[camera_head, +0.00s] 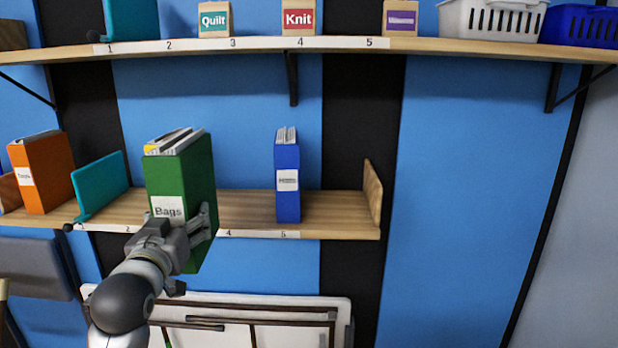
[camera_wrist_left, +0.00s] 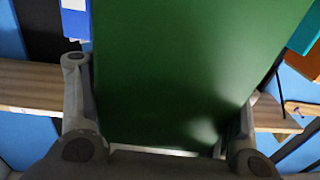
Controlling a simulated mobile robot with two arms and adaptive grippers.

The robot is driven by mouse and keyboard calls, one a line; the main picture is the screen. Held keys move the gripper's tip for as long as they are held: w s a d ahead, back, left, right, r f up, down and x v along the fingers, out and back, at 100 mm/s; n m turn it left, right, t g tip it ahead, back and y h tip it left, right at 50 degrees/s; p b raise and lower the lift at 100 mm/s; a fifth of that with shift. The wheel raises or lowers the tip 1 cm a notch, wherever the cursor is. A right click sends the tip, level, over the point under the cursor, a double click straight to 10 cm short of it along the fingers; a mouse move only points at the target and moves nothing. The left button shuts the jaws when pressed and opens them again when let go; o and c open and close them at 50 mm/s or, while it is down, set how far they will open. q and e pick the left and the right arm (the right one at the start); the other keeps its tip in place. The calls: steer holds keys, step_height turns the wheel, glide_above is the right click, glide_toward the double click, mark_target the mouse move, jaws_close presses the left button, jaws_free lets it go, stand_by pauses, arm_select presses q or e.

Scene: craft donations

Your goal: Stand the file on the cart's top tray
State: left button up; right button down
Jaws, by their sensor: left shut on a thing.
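A green file (camera_head: 196,175) labelled "Bags" is upright, with papers showing at its top. My left gripper (camera_head: 188,232) is shut on its lower part. The file is in front of the lower shelf and hides part of it; its bottom reaches below the shelf's front edge in the head view. In the left wrist view the green file (camera_wrist_left: 185,70) fills the middle between the two fingers (camera_wrist_left: 160,125). I cannot make out the cart or its top tray in these frames. My right gripper is not in view.
The lower shelf (camera_head: 330,215) holds an orange file (camera_head: 42,175), a teal bookend (camera_head: 100,187) and a blue file (camera_head: 287,180). The upper shelf (camera_head: 440,47) carries boxes and baskets. A white board-like thing (camera_head: 342,310) with dark bars is below.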

arm_select(q)
steer(key=f, duration=0.2)
steer(key=s+d+f, duration=0.1)
steer(key=f, duration=0.1)
steer(key=s+f, duration=0.1)
steer(key=f, duration=0.1)
steer(key=shift+d+f, duration=0.2)
steer(key=shift+d, duration=0.1)
steer(key=shift+h, duration=0.3)
steer(key=s+f, duration=0.1)
steer(key=f, duration=0.1)
steer(key=s+d+f, duration=0.1)
steer(key=s+f, duration=0.2)
steer(key=f, duration=0.1)
steer(key=shift+s+d+f, duration=0.15)
steer(key=shift+s+d, duration=0.1)
steer(key=shift+s, duration=0.1)
steer(key=s+f, duration=0.3)
steer(key=s, duration=0.3)
steer(key=s+d+f, duration=0.1)
steer(key=s+f, duration=0.3)
steer(key=s, duration=0.3)
steer(key=s+f, duration=0.3)
steer(key=s, duration=0.3)
steer(key=shift+s+d+f, duration=0.15)
steer(key=shift+d, duration=0.2)
